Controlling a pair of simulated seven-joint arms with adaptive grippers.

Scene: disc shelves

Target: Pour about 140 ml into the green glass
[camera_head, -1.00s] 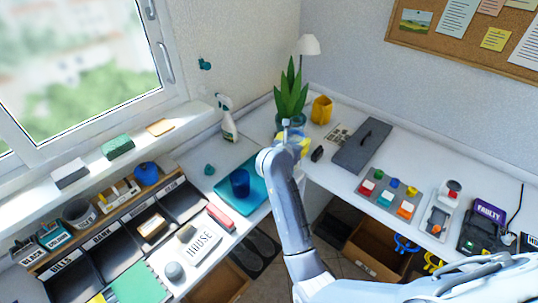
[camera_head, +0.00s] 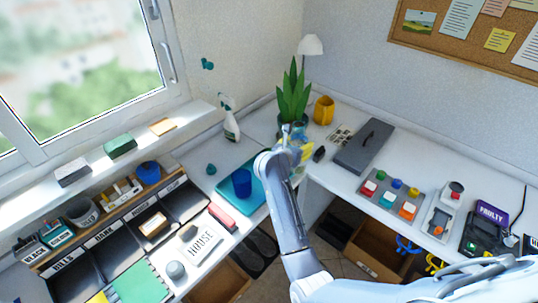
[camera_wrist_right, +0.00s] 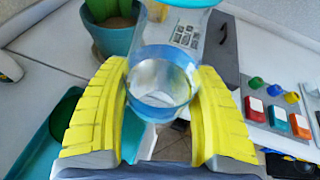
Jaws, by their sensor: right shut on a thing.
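My right gripper (camera_head: 299,146) is beyond the tray's right side, over the gap near the back desk. In the right wrist view its yellow fingers (camera_wrist_right: 163,115) are shut around a clear, blue-tinted vessel (camera_wrist_right: 162,85). Its open mouth shows; I cannot tell how much liquid it holds. A dark green round thing, seemingly the green glass (camera_wrist_right: 66,113), stands on the teal tray (camera_wrist_right: 35,150), left of the fingers and apart from them. I cannot make it out in the head view, where a blue glass (camera_head: 241,181) stands on the tray. My left gripper is not in view.
A potted plant (camera_head: 293,100) and a yellow mug (camera_head: 324,109) stand behind the gripper. A spray bottle (camera_head: 229,118) is at the left. A grey case (camera_head: 367,146) and a button panel (camera_head: 390,192) lie at the right. A red-topped block (camera_head: 222,217) lies in front of the tray.

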